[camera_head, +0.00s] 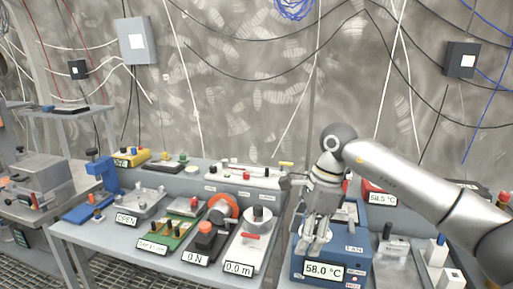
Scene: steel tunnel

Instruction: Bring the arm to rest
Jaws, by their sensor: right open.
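My right arm (415,185) comes in from the right edge and reaches over the right part of the workbench. My right gripper (314,238) points down, open and with nothing seen between its fingers. It is in front of or over a blue box (325,272) whose label reads 58.0 °C. I cannot tell whether the fingertips touch the box. The gripper hides part of the box's top. My left gripper does not show.
The grey bench (85,243) holds several devices: an orange-and-black knob unit (208,238) labelled 0 N, a green board (172,234), a blue clamp (103,175) and a red display (378,196). Cables hang on the steel wall behind. The space above the bench's left half is free.

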